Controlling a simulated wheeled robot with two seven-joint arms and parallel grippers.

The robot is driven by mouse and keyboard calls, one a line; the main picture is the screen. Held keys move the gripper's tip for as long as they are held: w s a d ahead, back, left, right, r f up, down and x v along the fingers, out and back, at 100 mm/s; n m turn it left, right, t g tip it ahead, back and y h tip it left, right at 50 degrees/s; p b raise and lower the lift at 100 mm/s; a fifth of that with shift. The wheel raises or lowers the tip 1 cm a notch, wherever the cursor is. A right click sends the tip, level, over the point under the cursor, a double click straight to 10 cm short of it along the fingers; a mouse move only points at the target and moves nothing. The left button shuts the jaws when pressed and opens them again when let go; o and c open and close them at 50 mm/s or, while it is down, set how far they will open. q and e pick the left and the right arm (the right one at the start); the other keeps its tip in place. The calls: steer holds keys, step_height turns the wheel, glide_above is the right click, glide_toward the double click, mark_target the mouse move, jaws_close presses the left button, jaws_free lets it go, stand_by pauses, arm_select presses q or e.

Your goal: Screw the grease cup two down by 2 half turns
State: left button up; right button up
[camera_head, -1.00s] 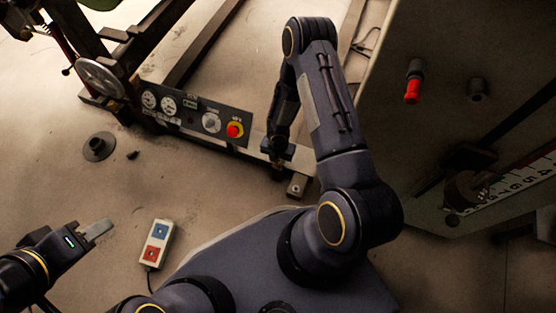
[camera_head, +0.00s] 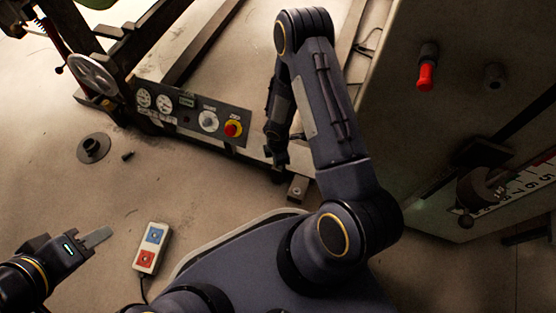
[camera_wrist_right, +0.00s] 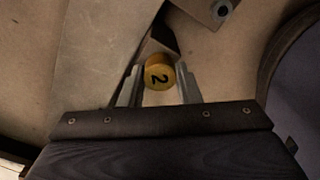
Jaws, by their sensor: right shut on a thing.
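The grease cup two (camera_wrist_right: 158,72) is a brass-yellow round cap with a black "2" on its face, tilted in the right wrist view. My right gripper (camera_wrist_right: 160,84) is shut on it, with one finger on each side. In the head view my right gripper (camera_head: 277,157) points down at the machine's lower rail, beside the control panel; the cup cannot be made out there. My left gripper (camera_head: 98,237) is at the lower left over the floor, away from the machine. Its fingers overlap in this view, so their opening cannot be judged.
A control panel (camera_head: 192,113) with gauges and a red knob stands left of my right gripper. A pendant (camera_head: 151,248) with blue and red buttons lies on the floor. A dark flanged part (camera_head: 93,148) lies farther left. A grey cabinet (camera_head: 440,120) with a red-tipped fitting stands at right.

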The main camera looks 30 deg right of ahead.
steer(key=m, duration=0.3)
steer(key=shift+m, duration=0.4)
steer(key=m, duration=0.5)
steer(key=shift+b, duration=0.3)
steer(key=m, duration=0.5)
steer(key=shift+m, duration=0.4)
steer(key=m, duration=0.4)
steer(key=shift+m+p, duration=0.3)
steer(key=m+p, duration=0.1)
steer(key=m, duration=0.4)
steer(key=m+p, duration=0.1)
steer(key=m, duration=0.4)
steer(key=shift+r, duration=0.1)
steer(key=m+p, duration=0.1)
steer(key=m, duration=0.3)
steer(key=m+p, duration=0.1)
steer(key=m, duration=0.4)
steer(key=shift+p, duration=0.35)
steer(key=shift+m, duration=0.4)
